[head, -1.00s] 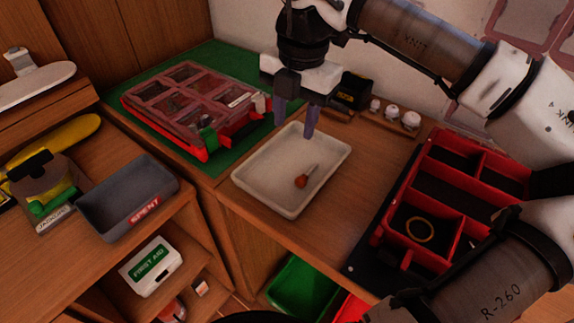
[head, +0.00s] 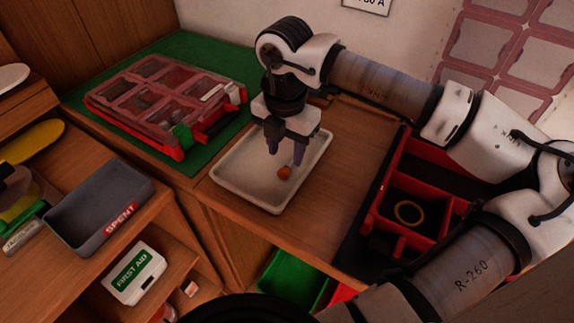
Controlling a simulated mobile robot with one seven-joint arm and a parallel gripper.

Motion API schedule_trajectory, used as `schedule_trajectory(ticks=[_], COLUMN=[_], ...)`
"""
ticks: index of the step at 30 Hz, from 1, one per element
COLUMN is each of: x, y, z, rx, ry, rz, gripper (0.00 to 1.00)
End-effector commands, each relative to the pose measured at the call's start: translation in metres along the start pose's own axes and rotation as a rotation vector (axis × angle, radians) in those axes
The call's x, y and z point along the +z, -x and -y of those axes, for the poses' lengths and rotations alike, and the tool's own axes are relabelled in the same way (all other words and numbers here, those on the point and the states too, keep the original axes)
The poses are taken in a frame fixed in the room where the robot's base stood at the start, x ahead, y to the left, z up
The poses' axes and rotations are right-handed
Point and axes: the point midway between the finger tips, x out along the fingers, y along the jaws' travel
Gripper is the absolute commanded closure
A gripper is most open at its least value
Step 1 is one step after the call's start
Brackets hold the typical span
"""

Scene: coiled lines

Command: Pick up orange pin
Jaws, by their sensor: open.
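The orange pin (head: 284,173) lies in the white tray (head: 233,189) on the wooden counter. Only its orange head shows clearly; its thin shaft is hidden behind my gripper's fingers. My gripper (head: 285,159) points down over the tray with its two fingers apart, open. The fingertips are close above or around the pin's far end; I cannot tell whether they touch it.
A red-framed clear-lid case (head: 160,100) lies on a green mat left of the tray. A red divided box (head: 427,182) holding a yellow ring (head: 409,212) stands to the right. A grey bin marked SPENT (head: 80,222) is at lower left.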

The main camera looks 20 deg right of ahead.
Motion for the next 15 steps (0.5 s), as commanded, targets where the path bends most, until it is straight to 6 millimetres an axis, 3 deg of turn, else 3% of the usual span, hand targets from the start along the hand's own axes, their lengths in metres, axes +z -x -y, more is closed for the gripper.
schedule_trajectory(ticks=[7,15], x=[-0.002,-0.001], y=[-0.033,-0.04], z=[0.004,0.004], rx=[0.001,0.0], ry=[0.002,0.001], rz=[-0.003,0.0], gripper=[0.59,0.59])
